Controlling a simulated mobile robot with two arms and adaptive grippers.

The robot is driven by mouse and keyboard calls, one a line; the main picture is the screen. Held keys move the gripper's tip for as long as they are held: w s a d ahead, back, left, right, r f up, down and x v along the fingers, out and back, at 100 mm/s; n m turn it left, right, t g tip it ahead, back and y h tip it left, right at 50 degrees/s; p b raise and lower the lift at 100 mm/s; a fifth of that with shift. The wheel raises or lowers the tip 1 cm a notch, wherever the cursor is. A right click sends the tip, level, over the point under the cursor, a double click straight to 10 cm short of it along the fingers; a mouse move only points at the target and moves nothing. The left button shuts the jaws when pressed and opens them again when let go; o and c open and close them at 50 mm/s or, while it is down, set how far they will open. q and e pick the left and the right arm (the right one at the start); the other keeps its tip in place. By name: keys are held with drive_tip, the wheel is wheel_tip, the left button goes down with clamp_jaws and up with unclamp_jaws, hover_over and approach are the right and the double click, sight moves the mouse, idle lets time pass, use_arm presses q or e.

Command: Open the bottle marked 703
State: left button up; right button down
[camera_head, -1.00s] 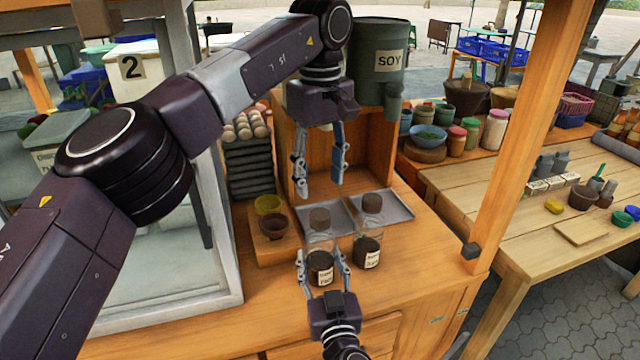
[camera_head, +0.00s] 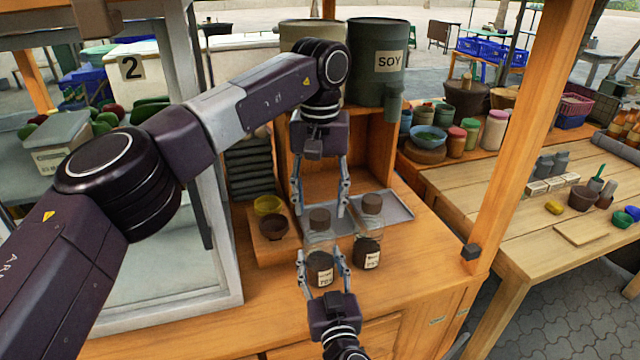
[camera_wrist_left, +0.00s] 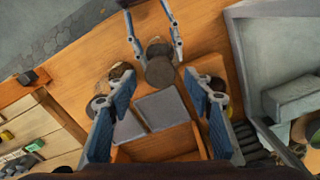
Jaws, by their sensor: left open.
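The left of two dark-filled clear bottles has a label that seems to read 703 (camera_head: 320,266), with a round brown cap (camera_head: 319,217). In the left wrist view the cap (camera_wrist_left: 160,72) lies between the left fingers, apart from both. The second bottle (camera_head: 367,250) stands just to the right, capped.
Grey trays (camera_head: 392,206) lie behind the bottles. A wooden holder with a yellow bowl (camera_head: 268,205) and a brown bowl (camera_head: 275,227) is at the left. A green SOY barrel (camera_head: 378,62) stands behind. A wooden post (camera_head: 520,130) rises at the right.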

use_arm(q)
drive_tip(key=shift+f, duration=1.25)
